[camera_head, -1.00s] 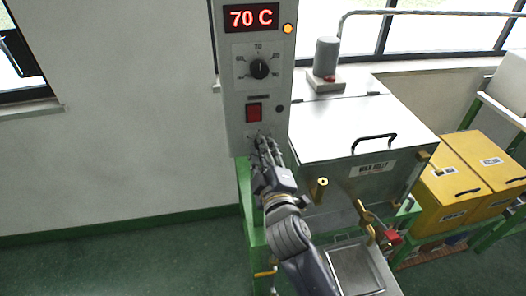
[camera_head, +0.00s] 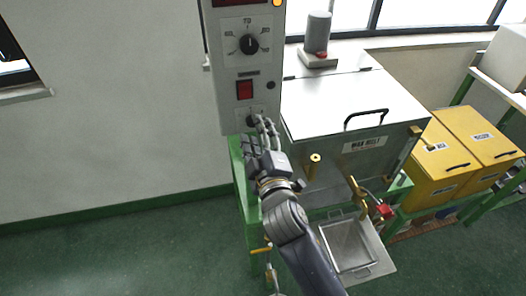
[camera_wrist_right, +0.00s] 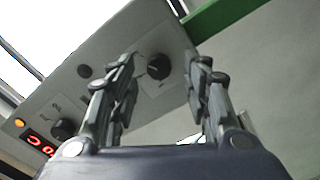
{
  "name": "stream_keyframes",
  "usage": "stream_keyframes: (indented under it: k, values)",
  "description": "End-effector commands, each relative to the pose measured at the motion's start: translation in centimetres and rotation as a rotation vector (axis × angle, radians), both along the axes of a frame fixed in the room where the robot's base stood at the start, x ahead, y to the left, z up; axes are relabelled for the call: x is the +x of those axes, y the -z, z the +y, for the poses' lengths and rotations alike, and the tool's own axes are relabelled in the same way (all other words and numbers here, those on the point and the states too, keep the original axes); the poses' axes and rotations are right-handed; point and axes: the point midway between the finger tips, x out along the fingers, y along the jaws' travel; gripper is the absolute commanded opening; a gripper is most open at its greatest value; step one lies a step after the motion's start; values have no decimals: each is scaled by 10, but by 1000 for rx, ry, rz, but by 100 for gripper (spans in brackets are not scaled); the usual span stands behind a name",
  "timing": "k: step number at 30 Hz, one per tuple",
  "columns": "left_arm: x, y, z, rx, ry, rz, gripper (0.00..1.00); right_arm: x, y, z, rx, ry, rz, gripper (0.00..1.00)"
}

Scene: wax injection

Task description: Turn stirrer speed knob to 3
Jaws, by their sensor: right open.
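The grey control panel (camera_head: 236,67) stands left of the wax tank. Its lower black knob (camera_head: 252,119) sits below the red switch, partly hidden by my right gripper. The right wrist view shows this knob (camera_wrist_right: 159,67) ahead of and between the open fingers, with no contact visible. Its scale is too small to read. My right gripper (camera_head: 259,133) is open and empty, close in front of the panel's bottom part. My left gripper is not in view.
An upper black knob (camera_head: 250,44) with its dial sits above the red switch (camera_head: 245,90). The wax tank (camera_head: 350,105) has a metal lid and brass fittings, close to the right of my arm. Yellow bins (camera_head: 443,160) stand further right. The wall side at left is clear.

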Motion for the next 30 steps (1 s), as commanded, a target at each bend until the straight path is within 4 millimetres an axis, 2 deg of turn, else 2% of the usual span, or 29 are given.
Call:
stream_keyframes:
  k: [9, 15, 21, 30]
  values:
    - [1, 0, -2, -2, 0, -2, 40, -65, 1, -13, 0, -1, 3, 44]
    - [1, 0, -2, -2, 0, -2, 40, -89, 1, -18, 0, -1, 3, 44]
    - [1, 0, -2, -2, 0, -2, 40, -98, 0, -19, -1, -1, 1, 44]
    - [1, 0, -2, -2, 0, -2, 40, -98, 0, -19, 0, -1, 1, 44]
